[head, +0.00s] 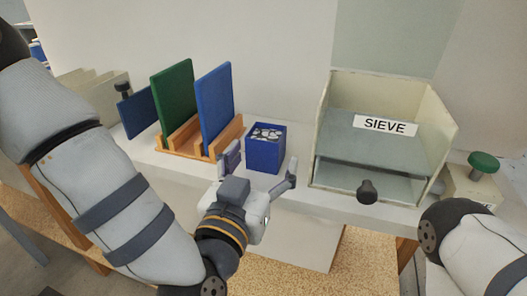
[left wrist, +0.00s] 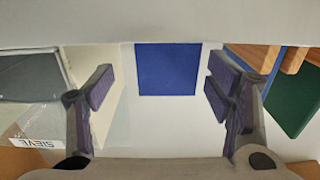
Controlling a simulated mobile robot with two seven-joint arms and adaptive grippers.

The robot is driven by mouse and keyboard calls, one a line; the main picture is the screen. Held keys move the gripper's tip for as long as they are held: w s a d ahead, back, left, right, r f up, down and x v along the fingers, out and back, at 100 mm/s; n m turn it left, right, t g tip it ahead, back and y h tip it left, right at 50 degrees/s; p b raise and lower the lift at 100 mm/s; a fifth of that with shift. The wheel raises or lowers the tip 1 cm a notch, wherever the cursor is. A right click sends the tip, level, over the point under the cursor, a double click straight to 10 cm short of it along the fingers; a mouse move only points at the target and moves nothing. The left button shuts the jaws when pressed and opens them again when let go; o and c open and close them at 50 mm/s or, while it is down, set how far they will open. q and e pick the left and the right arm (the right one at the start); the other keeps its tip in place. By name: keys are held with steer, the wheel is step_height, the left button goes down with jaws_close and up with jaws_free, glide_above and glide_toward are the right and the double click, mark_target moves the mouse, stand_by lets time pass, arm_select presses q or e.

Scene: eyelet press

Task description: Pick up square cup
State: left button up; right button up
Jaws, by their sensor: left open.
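The square cup (head: 265,152) is a blue cube-shaped cup with silvery pieces in its top. It stands upright on the white bench between the wooden rack and the sieve box. My left gripper (head: 262,165) is open at the near side of the cup, one finger to the left and one to the right in the head view. In the left wrist view, the cup's plain blue face (left wrist: 166,69) lies ahead, between and beyond the open fingers (left wrist: 165,90). I cannot tell from these views whether a finger touches it. My right gripper is out of view; only part of my right arm shows.
A wooden rack (head: 207,146) with green (head: 173,97) and blue boards (head: 215,105) stands close left of the cup. A clear-fronted box labelled SIEVE (head: 384,125) with a dark knob stands to the right. A green-knobbed block (head: 470,184) is at far right.

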mark_target(261, 154)
arm_select(q)
steer(key=x, duration=0.5)
steer(key=shift+w+a, duration=0.2)
steer(key=shift+a, duration=0.05)
steer(key=c, duration=1.3)
steer(key=shift+o, duration=0.2)
